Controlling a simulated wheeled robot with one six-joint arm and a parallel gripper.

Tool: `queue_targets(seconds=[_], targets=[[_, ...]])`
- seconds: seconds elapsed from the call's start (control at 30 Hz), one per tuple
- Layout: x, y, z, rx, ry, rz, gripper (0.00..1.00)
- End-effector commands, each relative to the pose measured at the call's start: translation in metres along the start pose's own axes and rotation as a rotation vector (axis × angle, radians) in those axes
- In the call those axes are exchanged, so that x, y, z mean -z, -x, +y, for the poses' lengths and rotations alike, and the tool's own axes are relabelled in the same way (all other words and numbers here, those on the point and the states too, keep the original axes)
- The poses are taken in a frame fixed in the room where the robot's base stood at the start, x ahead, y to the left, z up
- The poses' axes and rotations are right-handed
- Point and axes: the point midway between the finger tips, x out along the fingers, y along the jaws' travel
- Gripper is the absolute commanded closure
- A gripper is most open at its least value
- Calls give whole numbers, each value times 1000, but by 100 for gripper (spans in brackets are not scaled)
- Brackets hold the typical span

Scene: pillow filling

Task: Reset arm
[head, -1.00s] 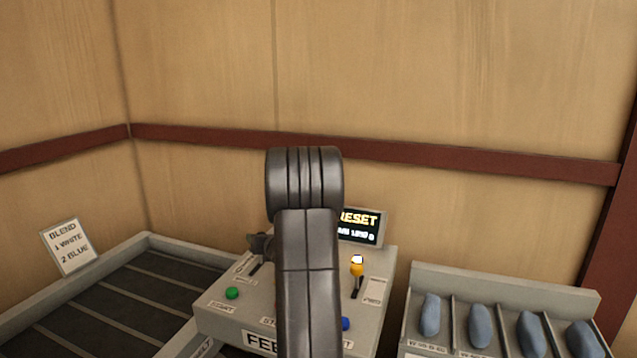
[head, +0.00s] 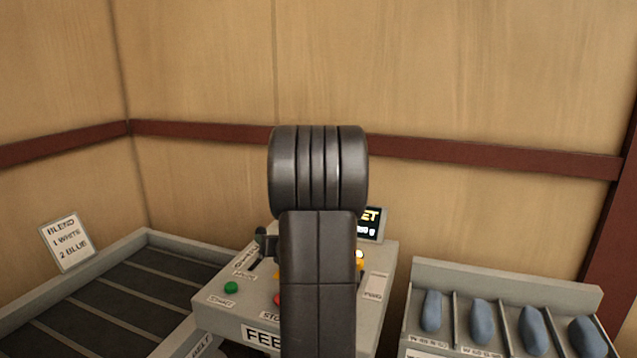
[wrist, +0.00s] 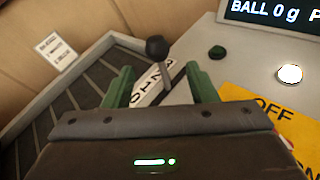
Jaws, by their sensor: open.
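My gripper (wrist: 160,78) shows in the wrist view with its two green fingers apart. A lever with a dark ball knob (wrist: 157,48) appears between and just beyond the fingertips; I cannot tell whether they touch it. In the head view my arm hides most of the gripper and part of the grey control box (head: 215,312). The box's display (head: 371,225) is partly covered, with "ET" readable; in the wrist view the display (wrist: 270,12) reads "BALL 0 g".
A green button (head: 231,287) and a red button (head: 278,299) sit on the box. A dark slatted belt (head: 130,295) with a blend card (head: 67,242) lies left. A rack (head: 500,283) with several blue pillow-like pieces stands right. A wooden wall is behind.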

Motion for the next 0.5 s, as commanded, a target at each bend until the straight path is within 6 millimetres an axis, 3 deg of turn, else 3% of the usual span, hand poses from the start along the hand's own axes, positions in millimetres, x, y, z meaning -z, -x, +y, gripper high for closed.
queue_targets(seconds=[0.5], targets=[[-2, -84, 2, -3, 1, 0, 48]])
